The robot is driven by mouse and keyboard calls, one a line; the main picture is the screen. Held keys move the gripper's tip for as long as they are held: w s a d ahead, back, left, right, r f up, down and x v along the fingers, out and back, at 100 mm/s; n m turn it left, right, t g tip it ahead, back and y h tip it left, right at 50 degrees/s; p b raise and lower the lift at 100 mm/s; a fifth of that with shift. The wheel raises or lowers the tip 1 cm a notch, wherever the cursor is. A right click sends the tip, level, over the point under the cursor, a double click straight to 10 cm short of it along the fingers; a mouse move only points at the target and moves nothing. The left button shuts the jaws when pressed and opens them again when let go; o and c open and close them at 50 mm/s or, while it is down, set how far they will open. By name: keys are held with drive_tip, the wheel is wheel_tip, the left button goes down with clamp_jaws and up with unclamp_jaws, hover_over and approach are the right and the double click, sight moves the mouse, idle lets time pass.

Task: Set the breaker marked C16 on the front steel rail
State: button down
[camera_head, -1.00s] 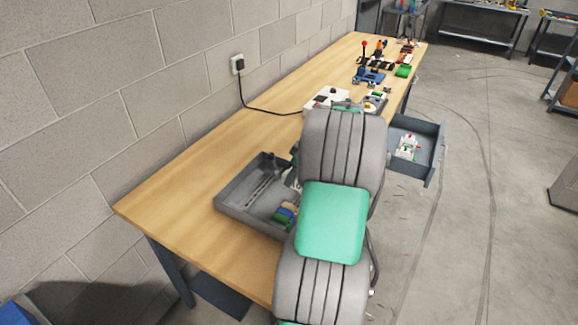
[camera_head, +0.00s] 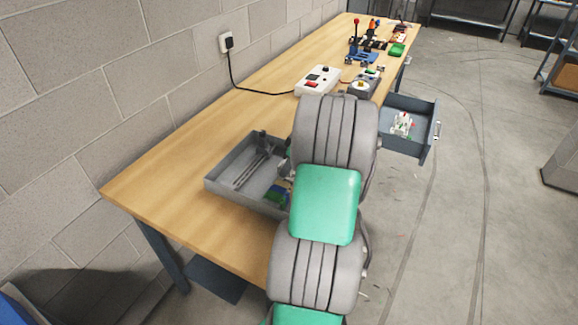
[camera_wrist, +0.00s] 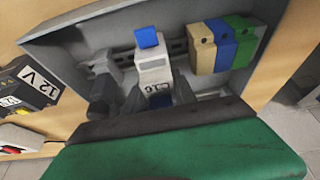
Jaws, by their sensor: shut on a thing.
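The breaker marked C16 (camera_wrist: 153,70) is white with a blue lever and shows upright in the middle of the wrist view. My gripper (camera_wrist: 146,96) is shut on its near part, with dark fingers at either side. The breaker is over the inside of a grey enclosure (camera_wrist: 85,27), in front of a slotted steel rail (camera_wrist: 180,50). I cannot tell whether it touches the rail. Tan, blue and green terminal blocks (camera_wrist: 222,45) stand to its right. In the head view my arm hides the gripper and the breaker; the enclosure (camera_head: 213,180) shows left of the arm.
A black block marked 12 V (camera_wrist: 35,85) lies outside the enclosure at left. An open drawer (camera_head: 432,130) sticks out at the bench's right side. A white box with a red switch (camera_head: 318,80) stands behind. The wooden bench top (camera_head: 160,185) is clear left of the enclosure.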

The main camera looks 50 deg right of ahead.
drive_tip(key=shift+f+b, duration=0.3)
idle(0.5)
drive_tip(key=c, duration=0.9)
unclamp_jaws()
drive_tip(key=v, duration=0.7)
drive_tip(key=shift+s+r, duration=0.2)
drive_tip(key=shift+r, duration=0.15)
